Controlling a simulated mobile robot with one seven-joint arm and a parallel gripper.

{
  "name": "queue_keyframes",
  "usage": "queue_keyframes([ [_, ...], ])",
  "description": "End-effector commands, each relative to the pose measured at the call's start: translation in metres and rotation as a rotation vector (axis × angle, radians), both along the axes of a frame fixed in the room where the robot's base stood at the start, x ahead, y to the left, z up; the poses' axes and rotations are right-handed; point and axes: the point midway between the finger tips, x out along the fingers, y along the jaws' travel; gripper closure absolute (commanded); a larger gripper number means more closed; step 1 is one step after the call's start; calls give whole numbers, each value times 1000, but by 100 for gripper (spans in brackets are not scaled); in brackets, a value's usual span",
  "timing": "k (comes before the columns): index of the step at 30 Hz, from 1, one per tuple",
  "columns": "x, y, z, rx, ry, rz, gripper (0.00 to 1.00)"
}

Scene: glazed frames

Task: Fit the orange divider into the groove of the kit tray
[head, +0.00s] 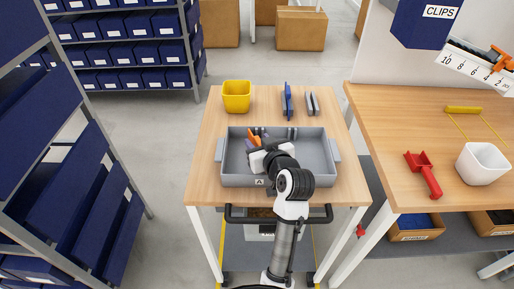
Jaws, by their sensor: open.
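The grey kit tray (320,158) sits on the wooden table, with handles at both ends and an "A" label on its near wall. An orange piece (252,136), which looks like the divider, shows tilted at the left of the tray, just beyond my gripper. My gripper (256,147) is open, low over the left middle of the tray. My arm and wrist hide part of the tray floor, and I cannot make out the groove. I cannot tell whether the fingers touch the orange piece or whether it sits in a groove.
Behind the tray stand a yellow bin (236,96), a blue upright piece (287,101) and grey upright pieces (312,104). The right bench (395,120) holds a red tool (424,174) and a white cup (482,163). Shelves of blue bins (70,160) stand at left.

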Motion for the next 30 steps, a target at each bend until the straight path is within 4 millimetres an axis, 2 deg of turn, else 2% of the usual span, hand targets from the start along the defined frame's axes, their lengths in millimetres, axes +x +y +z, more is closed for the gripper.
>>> queue_keyframes([
  [3, 0, 0, 0, 0, 0, 0, 60],
  [12, 0, 0, 0, 0, 0, 0, 100],
  [23, 1, 0, 3, 0, -1, 0, 100],
  [30, 6, 3, 22, 0, -2, 0, 100],
])
